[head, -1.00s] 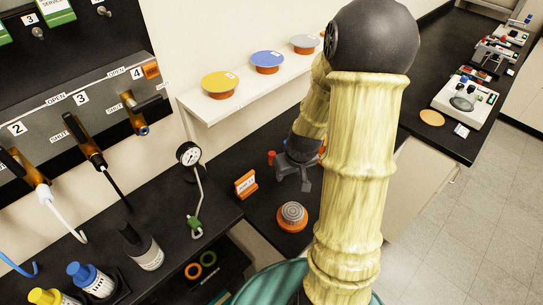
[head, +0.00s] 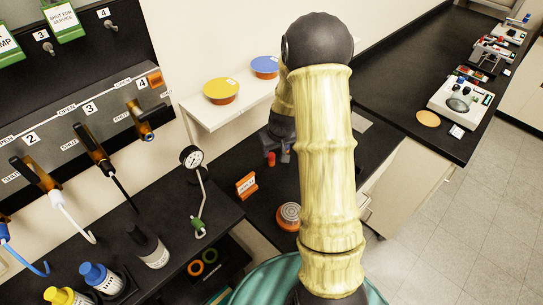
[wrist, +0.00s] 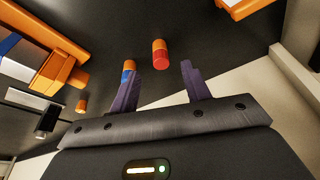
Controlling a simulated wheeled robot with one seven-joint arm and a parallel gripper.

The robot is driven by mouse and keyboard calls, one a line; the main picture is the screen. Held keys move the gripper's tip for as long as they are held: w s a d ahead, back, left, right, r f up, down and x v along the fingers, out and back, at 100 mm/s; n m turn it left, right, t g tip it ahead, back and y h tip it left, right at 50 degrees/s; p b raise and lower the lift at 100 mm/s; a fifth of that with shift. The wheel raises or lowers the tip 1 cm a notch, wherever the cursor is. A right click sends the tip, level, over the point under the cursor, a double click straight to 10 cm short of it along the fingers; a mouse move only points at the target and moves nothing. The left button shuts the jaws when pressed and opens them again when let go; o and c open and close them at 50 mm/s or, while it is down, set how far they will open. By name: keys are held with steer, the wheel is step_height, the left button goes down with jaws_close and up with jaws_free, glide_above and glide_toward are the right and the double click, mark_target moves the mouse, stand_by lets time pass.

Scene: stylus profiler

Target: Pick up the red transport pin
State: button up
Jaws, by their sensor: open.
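A short pin with a red end and an orange side (wrist: 160,55) shows in the wrist view, beyond the gap between my fingertips. In the head view a small red pin (head: 271,159) stands on the dark bench beside my gripper, which is mostly hidden behind my arm. My gripper (wrist: 159,71) is open, with one finger on each side of the gap and nothing held. An orange cylinder with a blue band (wrist: 128,70) shows right behind the left fingertip; I cannot tell whether they touch.
An orange sign (head: 246,185) and a round orange-based piece (head: 289,216) stand on the bench nearby. A pressure gauge (head: 193,158) rises at the left. A white shelf (head: 207,117) with coloured dishes is behind. In the wrist view, a large orange frame (wrist: 58,68) lies at left.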

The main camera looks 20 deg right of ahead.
mark_target(271, 155)
steer(key=shift+w+p+x, duration=0.25)
steer(key=shift+p+x, duration=0.2)
steer(key=shift+x, duration=0.9)
steer(key=shift+w+p+x, duration=0.2)
steer(key=shift+p+x, duration=0.2)
steer(key=shift+x, duration=0.9)
steer(key=shift+r, duration=0.15)
jaws_close()
